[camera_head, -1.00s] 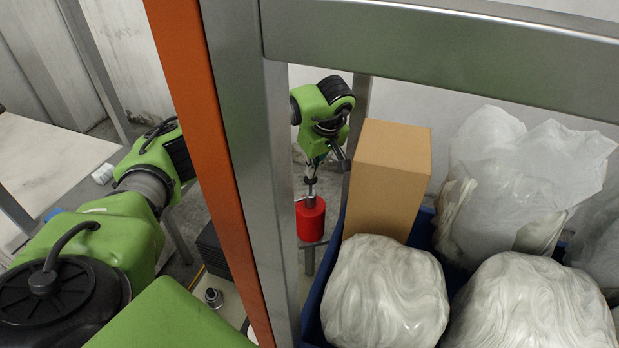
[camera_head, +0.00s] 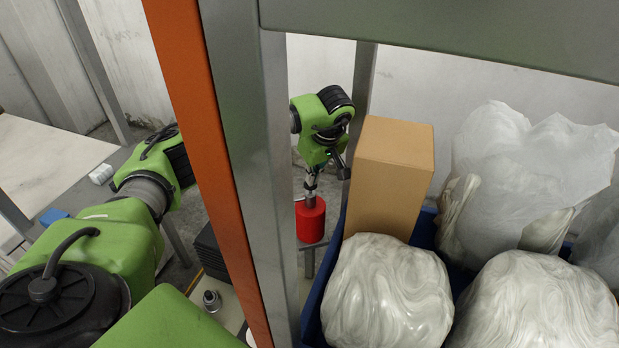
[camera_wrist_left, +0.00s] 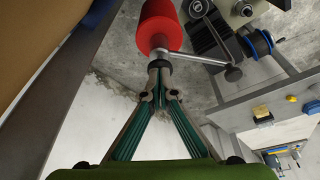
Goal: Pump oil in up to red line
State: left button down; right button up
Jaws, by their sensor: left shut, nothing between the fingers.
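A red cylinder (camera_head: 311,220) stands behind the grey post in the head view. My left gripper (camera_head: 310,186) points down just above its top. In the left wrist view the red cylinder (camera_wrist_left: 160,28) has a thin metal rod running right from its lower end to a dark round tip (camera_wrist_left: 233,74). My left gripper (camera_wrist_left: 160,72) is shut and empty, its tips close to the metal end of the cylinder. I cannot tell whether they touch it. No oil level or red line is visible. My right gripper is out of view.
An orange post (camera_head: 205,150) and grey frame posts stand close in front of my left arm. A blue bin (camera_head: 423,228) holds a cardboard box (camera_head: 391,180) and several plastic-wrapped bundles right of the cylinder. A grey machine with blue knobs (camera_wrist_left: 262,43) is at the right in the wrist view.

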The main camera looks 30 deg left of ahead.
pick_arm(q)
jog(key=shift+s+f+b, duration=0.1)
jog(key=shift+f+b, duration=0.45)
jog(key=shift+f, duration=0.45)
jog(key=shift+r, duration=0.25)
jog(key=shift+r+p, duration=1.5)
jog(key=shift+r, duration=0.75)
notch_tip(320, 180, up, 5)
jog(key=p, duration=0.3)
